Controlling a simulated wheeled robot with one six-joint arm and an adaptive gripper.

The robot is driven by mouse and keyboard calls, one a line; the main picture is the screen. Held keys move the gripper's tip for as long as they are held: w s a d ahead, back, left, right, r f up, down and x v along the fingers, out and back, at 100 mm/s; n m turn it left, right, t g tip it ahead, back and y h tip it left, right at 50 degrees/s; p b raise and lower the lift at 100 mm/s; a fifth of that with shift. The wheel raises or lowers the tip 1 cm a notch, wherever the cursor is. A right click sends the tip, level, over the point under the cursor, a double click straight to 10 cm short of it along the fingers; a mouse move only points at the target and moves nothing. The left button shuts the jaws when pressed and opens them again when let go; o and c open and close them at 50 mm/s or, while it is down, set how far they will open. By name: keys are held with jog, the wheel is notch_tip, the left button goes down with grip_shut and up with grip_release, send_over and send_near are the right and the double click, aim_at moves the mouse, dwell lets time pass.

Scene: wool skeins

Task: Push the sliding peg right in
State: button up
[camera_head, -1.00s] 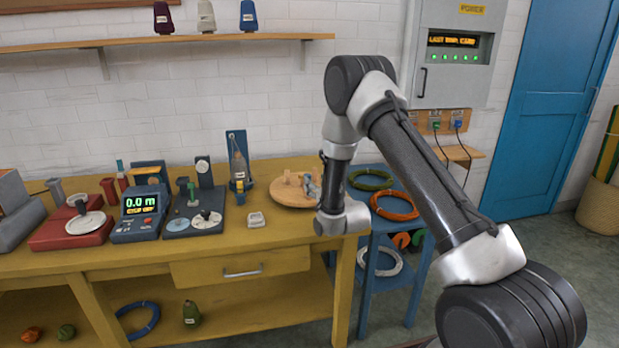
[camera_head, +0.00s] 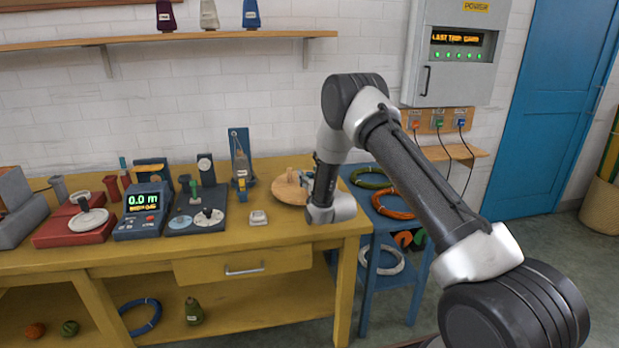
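A round wooden board (camera_head: 281,196) lies on the yellow workbench near its right end. A short upright wooden peg (camera_head: 290,174) shows on the board; I cannot tell whether it is the sliding peg or how far in any peg sits. My gripper (camera_head: 307,181) is at the right side of the board, mostly hidden behind my own wrist. Its fingers are too small and covered to show whether they are open or shut, or whether they touch a peg.
The yellow workbench (camera_head: 130,262) carries a scale with a green display (camera_head: 143,202), a blue-grey dial device (camera_head: 207,218), a blue upright stand (camera_head: 240,160) and a small pale block (camera_head: 258,218). A blue rack with wool rings (camera_head: 393,205) stands close on the right.

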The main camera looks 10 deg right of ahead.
grip_shut()
jog(key=w, duration=0.5)
jog(key=shift+w, duration=0.1)
jog(key=shift+o, duration=0.7)
grip_release()
jog(key=s+d, duration=0.2)
jog(key=s, duration=1)
jog(key=shift+d, duration=0.2)
jog(key=shift+w, duration=0.1)
